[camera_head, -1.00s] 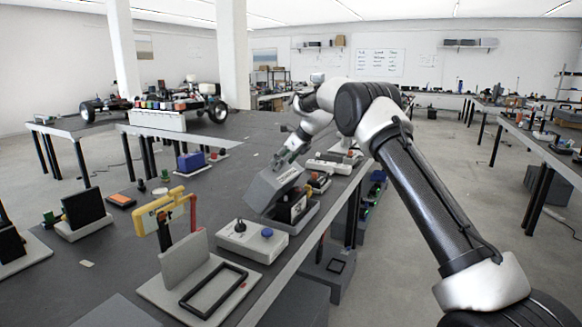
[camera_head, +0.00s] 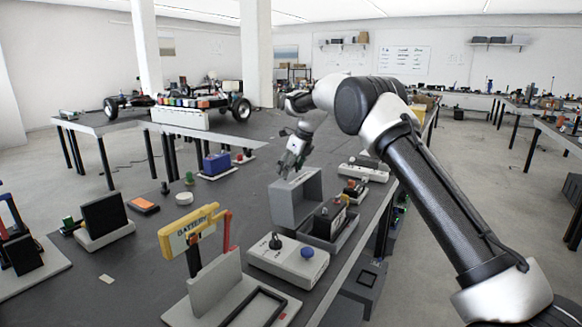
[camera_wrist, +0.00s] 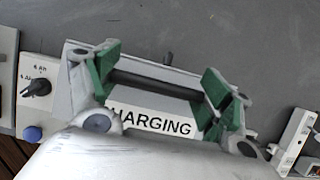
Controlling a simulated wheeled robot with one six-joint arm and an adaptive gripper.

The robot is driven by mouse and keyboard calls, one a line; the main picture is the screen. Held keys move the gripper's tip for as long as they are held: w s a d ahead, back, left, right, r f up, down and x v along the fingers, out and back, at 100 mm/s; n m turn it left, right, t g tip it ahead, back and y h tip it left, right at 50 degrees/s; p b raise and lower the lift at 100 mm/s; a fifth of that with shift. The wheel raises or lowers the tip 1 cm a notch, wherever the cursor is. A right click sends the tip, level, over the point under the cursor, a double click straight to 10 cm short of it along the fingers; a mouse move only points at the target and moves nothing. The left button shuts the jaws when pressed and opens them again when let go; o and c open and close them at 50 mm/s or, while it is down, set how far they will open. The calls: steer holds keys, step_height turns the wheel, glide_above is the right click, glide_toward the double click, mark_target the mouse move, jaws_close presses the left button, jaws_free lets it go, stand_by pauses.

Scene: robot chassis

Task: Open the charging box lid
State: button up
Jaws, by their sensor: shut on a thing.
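The charging box (camera_head: 340,242) is a grey box near the table's right edge in the head view. Its grey lid (camera_head: 296,205) stands raised, roughly upright, at the left of the base. Dark contents (camera_head: 328,220) show in the open base. My gripper (camera_head: 288,171) is at the lid's upper edge. In the wrist view, the green fingers of my gripper (camera_wrist: 163,78) stand on both sides of the lid (camera_wrist: 150,121), whose label reads "CHARGING", partly covered.
A grey control box (camera_head: 288,259) with a black knob and blue button stands just in front. A yellow battery sign (camera_head: 188,232) stands at its left. A white power strip (camera_head: 362,173) lies behind the charging box.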

steer(key=shift+w+a, duration=0.1)
stand_by(0.3)
steer(key=o, duration=1.4)
steer(key=shift+f, duration=0.1)
steer(key=v, duration=1.2)
